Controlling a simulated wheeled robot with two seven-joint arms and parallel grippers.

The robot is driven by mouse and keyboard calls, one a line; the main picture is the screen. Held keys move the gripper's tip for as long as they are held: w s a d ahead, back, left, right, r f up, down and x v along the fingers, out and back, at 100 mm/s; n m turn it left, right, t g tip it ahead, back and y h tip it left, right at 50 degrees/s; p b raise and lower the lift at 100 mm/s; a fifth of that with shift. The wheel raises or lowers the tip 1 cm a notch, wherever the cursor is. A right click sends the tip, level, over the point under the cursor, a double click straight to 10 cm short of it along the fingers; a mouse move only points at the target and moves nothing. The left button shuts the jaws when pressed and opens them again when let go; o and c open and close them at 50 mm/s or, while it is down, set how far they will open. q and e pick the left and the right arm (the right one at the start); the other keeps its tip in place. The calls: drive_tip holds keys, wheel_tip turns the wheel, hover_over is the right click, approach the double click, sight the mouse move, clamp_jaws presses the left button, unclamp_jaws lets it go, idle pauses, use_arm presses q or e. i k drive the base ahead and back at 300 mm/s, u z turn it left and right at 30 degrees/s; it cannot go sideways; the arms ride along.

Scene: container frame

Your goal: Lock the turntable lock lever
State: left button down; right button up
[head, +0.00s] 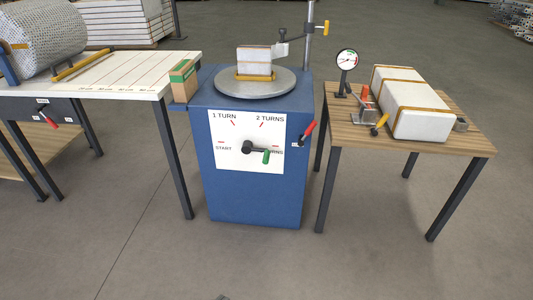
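The blue turntable cabinet (255,200) stands in the middle of the head view, with a round grey turntable (285,84) on top. A lever with a red grip and black base (307,131) sits at the cabinet's right front edge. Its grip tilts up and to the right, and the small label beside it is too small to read. A crank with a green handle (266,156) is on the white dial panel (225,128), its handle pointing right, near the partly covered last mark. Neither of my grippers is in view.
A strapped white block (253,57) stands on the turntable. A wooden table (470,138) at right holds a long white package (420,115), a gauge (347,58) and a clamp tool. A white table (130,75) stands at left. The floor in front is clear.

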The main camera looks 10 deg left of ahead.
sight(301, 141)
drive_tip(key=u, duration=0.3)
drive_tip(key=k, duration=0.7)
drive_tip(key=z, duration=0.5)
drive_tip(key=i, duration=0.65)
drive_tip(key=z, duration=0.8)
drive_tip(key=i, duration=1.05)
drive_tip(key=u, duration=0.6)
drive_tip(key=i, duration=0.6)
drive_tip(key=u, duration=0.05)
